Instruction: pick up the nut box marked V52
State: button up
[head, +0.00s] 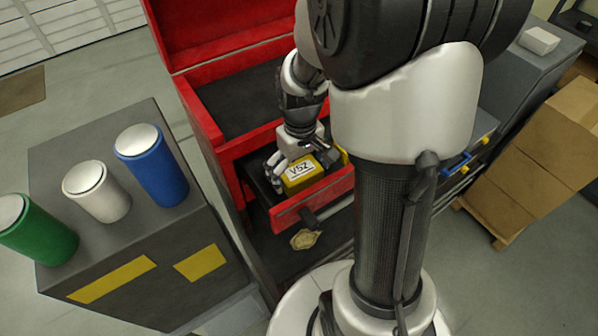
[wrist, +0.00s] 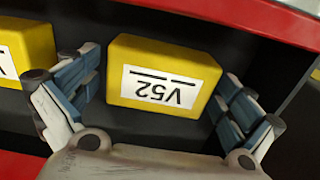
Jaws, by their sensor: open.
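The nut box marked V52 (head: 300,174) is a yellow box with a white label, inside the open drawer of a red tool cabinet. In the wrist view the same V52 box (wrist: 164,78) sits between my gripper's fingers, its label upside down. My gripper (head: 287,174) is down in the drawer at this box. In the wrist view my gripper (wrist: 160,100) is open, with one finger on each side of the box.
Another yellow box (wrist: 24,52) lies left of the V52 box in the wrist view. The red drawer front (head: 312,196) and cabinet walls surround my gripper closely. A grey cabinet (head: 120,225) with green, white and blue cans stands left. Cardboard boxes (head: 545,150) stand right.

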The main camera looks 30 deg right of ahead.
jog(key=shift+f, duration=0.1)
jog(key=c, duration=1.2)
jog(key=shift+c, duration=0.2)
